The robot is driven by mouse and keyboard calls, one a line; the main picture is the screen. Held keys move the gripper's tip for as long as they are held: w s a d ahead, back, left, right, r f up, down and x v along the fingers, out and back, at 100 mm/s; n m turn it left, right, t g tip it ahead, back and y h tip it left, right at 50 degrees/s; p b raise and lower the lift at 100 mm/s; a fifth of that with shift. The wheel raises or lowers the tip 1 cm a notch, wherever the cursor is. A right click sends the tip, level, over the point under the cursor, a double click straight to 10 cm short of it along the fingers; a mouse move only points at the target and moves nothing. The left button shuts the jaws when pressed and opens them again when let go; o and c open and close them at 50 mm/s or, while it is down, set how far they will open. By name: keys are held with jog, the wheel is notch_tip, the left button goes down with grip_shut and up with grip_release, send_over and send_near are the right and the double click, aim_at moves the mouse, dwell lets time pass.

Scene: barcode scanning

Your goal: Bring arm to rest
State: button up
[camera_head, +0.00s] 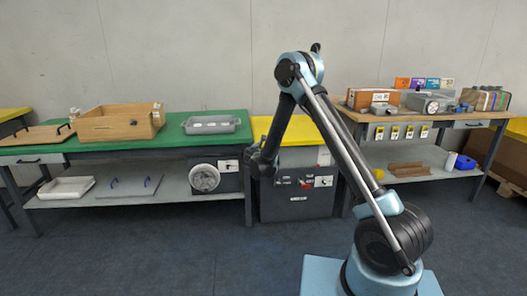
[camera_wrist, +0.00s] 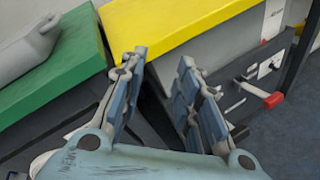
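My arm rises from my base, bends at an elbow high in the middle of the head view and hangs down to the left. My gripper (camera_head: 262,163) hangs in front of the gap between the green table and the grey cabinet. In the wrist view my gripper (camera_wrist: 165,85) has its two blue-padded fingers spread apart, with nothing between them. The floor and the cabinet front show behind the fingers.
A green-topped table (camera_head: 170,142) at left bears a wooden box (camera_head: 115,126) and a grey container (camera_head: 211,126). A grey cabinet (camera_head: 295,203) with a yellow top (camera_wrist: 165,40) stands in the middle. A wooden-topped bench (camera_head: 450,117) at right bears boxes. The floor (camera_head: 150,245) in front is clear.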

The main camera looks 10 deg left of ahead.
jog(key=s+d+r+m+g+h, duration=0.15)
jog(key=d+r+m, duration=0.3)
jog(key=d, duration=0.45)
jog(key=s+d+r+m+g+h, duration=0.1)
jog(key=d+r+m+g, duration=0.15)
jog(key=d+r, duration=0.5)
jog(key=s+d+r+m+g+h, duration=0.15)
jog(key=s+d+m, duration=0.35)
jog(key=d, duration=0.5)
jog(key=s+d+r+m+g, duration=0.1)
jog(key=s+d+r+m, duration=0.2)
jog(key=s+d, duration=0.5)
jog(key=s+d+f+m+g+y, duration=0.15)
jog(key=s+d+m, duration=0.35)
jog(key=s, duration=0.5)
jog(key=s+d+m+g, duration=0.2)
jog(key=s+d+g, duration=0.1)
jog(key=s+d, duration=0.55)
jog(key=s+f+m+g+y, duration=0.1)
jog(key=s+f+m, duration=0.2)
jog(key=s, duration=0.7)
jog(key=s+a+f+m+g+y, duration=0.1)
jog(key=s+f+m, duration=0.3)
jog(key=s, duration=0.5)
jog(key=shift+s+a, duration=0.3)
jog(key=shift+s, duration=0.05)
